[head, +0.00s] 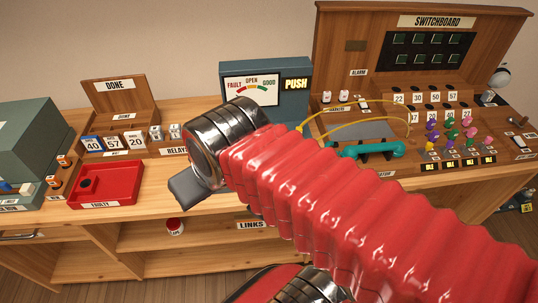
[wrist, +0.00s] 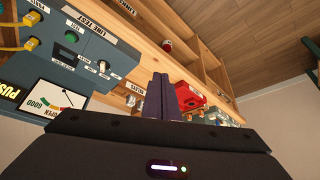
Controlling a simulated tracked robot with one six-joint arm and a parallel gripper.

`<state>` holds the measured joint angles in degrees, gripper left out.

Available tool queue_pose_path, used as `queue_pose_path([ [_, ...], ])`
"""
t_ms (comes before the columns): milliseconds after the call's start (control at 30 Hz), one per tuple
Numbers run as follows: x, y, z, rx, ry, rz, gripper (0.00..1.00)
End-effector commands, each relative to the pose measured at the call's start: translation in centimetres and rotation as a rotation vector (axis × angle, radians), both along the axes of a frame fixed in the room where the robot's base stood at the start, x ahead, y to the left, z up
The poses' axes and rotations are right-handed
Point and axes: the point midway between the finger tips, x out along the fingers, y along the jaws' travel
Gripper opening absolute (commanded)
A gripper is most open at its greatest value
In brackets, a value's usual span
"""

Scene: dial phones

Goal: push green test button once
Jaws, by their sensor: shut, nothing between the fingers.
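The green test button (wrist: 72,36) is a small round button on the blue-grey line test box (wrist: 100,47), at the upper left of the wrist view. The same box (head: 301,103) stands behind my arm in the head view, where the button is hidden. Its meter dial (head: 252,90) reads FAULT, OPEN, GOOD beside a lit PUSH sign (head: 296,84). My gripper (wrist: 158,95) is shut and empty, its dark fingers to the right of the button in the wrist view and apart from it.
A red faulty tray (head: 105,186) lies at left. The switchboard (head: 430,50) and a teal handset (head: 366,149) are at right.

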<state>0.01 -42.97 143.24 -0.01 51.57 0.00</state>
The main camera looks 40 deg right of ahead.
Motion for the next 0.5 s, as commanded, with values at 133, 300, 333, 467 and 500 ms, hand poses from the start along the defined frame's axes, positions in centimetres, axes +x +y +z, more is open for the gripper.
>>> queue_pose_path([
  [133,0.0,0.0,0.0,0.0,0.0,0.0,0.0],
  [300,0.0,0.0,0.01,0.0,0.0,0.0,0.0],
  [333,0.0,0.0,0.0,0.0,0.0,-0.001,0.0],
  [467,0.16,-0.11,-0.09,0.018,0.006,-0.023,0.0],
  [500,0.28,-0.2,-0.18,0.031,0.011,-0.039,0.0],
])
